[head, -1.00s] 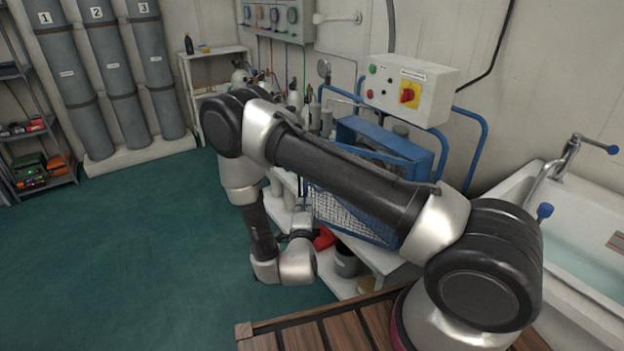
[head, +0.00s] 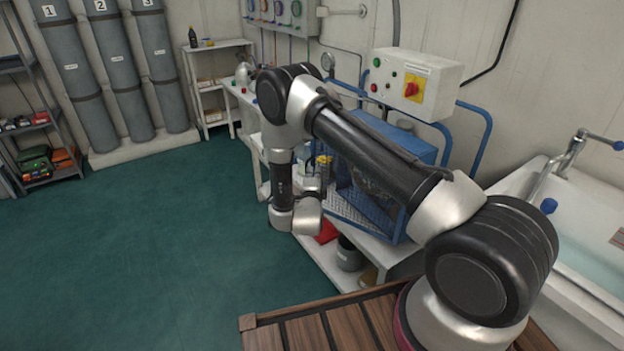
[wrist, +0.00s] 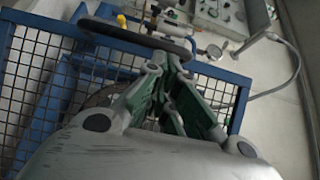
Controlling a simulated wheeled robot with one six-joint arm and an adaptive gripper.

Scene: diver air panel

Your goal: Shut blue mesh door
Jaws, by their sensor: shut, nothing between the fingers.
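Blue-framed dark mesh (wrist: 32,75) fills the left of the wrist view, and more mesh in a blue frame (wrist: 222,92) shows on the right. I cannot tell which part is the door and which is the fixed cage. In the head view, the blue cage (head: 418,148) stands on the white bench, partly hidden by my arm. My gripper (wrist: 168,85) is shut and empty, in front of the mesh in the wrist view. Contact is unclear. In the head view its fingers are hard to make out beside the cage's left side.
A dark curved bar (wrist: 135,36) crosses above my fingers. A white control box (head: 415,80) with a red-yellow switch hangs above the cage. Blue pipes (head: 478,130) and a water tub (head: 580,240) lie to the right. The green floor (head: 150,240) at left is clear.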

